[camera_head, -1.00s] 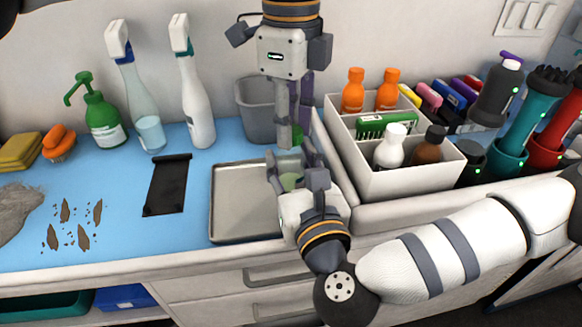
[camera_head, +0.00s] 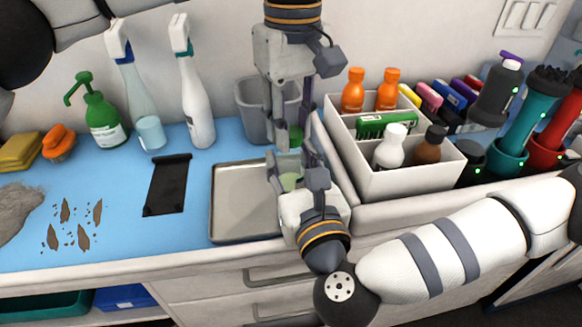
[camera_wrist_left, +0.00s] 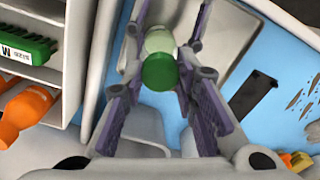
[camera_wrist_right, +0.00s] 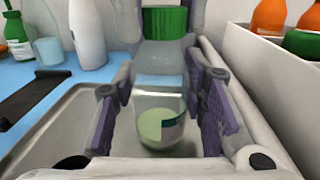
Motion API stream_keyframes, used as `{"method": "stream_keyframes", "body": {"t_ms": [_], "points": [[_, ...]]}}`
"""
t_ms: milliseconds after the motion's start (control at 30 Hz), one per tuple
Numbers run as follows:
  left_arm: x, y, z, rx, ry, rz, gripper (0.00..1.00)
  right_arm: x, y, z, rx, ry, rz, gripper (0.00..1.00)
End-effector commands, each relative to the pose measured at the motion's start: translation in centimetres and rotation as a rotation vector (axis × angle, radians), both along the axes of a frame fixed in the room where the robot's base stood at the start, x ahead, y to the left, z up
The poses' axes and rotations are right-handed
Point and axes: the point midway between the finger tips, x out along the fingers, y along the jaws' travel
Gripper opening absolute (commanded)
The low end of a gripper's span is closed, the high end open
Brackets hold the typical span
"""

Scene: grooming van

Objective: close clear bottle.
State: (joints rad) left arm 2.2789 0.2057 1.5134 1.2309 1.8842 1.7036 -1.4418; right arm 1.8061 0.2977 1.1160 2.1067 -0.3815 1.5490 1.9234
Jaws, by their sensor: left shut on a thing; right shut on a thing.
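My left gripper (camera_head: 287,135) points straight down over the tray and is shut on a green cap (camera_head: 296,137). The cap also shows between its fingers in the left wrist view (camera_wrist_left: 160,72). My right gripper (camera_head: 298,178) comes from the front and is shut on the clear bottle (camera_wrist_right: 160,118). The bottle is upright with pale green contents and a dark teal and white label. In the right wrist view the cap (camera_wrist_right: 165,22) is above the bottle, with a gap between them. The bottle's rim is hard to make out.
A metal tray (camera_head: 240,222) lies below the grippers. A grey bin (camera_head: 252,112) stands behind them. A white divided organizer (camera_head: 400,183) with bottles and a brush is close on the right. Spray bottles (camera_head: 197,105) stand back left.

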Motion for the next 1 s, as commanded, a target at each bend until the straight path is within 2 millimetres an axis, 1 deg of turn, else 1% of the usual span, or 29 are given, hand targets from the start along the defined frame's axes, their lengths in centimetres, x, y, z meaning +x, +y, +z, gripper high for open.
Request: {"method": "stream_keyframes", "body": {"t_ms": [33, 100, 200, 267, 400, 433, 467, 500, 800, 867, 1000], "points": [[0.0, 0.0, 0.0, 0.0, 0.003, -0.161, 0.0, 0.0, 0.0, 0.0, 0.0, 0.001, 0.0, 0.0], [-0.1, 0.0, 0.0, -0.001, 0.004, -0.39, 0.0, 0.0, 0.0, 0.0, 0.0, 0.001, 0.0, 0.0], [0.0, 0.0, -0.1, -0.001, 0.004, -0.647, 0.0, 0.0, 0.0, 0.0, 0.0, 0.001, 0.0, 0.0], [0.0, 0.0, -0.1, 0.0, 0.004, -0.753, 0.0, 0.0, 0.0, 0.0, 0.0, 0.001, 0.0, 0.0], [0.0, 0.1, -0.1, 0.0, 0.004, -0.741, 0.0, 0.0, 0.0, 0.0, 0.0, 0.001, 0.0, 0.0], [0.0, 0.1, -0.1, 0.0, 0.004, -0.74, 0.31, 0.0, 0.0, 0.0, 0.0, 0.001, 0.0, 0.0], [0.0, 0.0, -0.1, 0.0, 0.004, -0.74, 0.38, 0.0, 0.0, 0.0, 0.0, 0.001, 0.0, 0.0], [0.0, 0.1, -0.1, 0.0, 0.004, -0.739, 0.47, 0.0, 0.0, 0.0, 0.0, 0.001, 0.0, 0.0], [0.0, 0.0, 0.1, -0.001, 0.003, -0.737, 0.47, 0.0, 0.0, 0.0, 0.0, 0.001, -0.001, 0.0], [0.0, 0.0, 0.7, 0.001, 0.001, -0.737, 0.47, 0.0, 0.0, 0.0, 0.0, 0.001, -0.001, 0.0], [0.0, 0.0, 2.9, -0.001, 0.001, -0.736, 0.47, 0.0, 0.0, 0.0, 0.0, 0.001, 0.0, 0.0]]}}
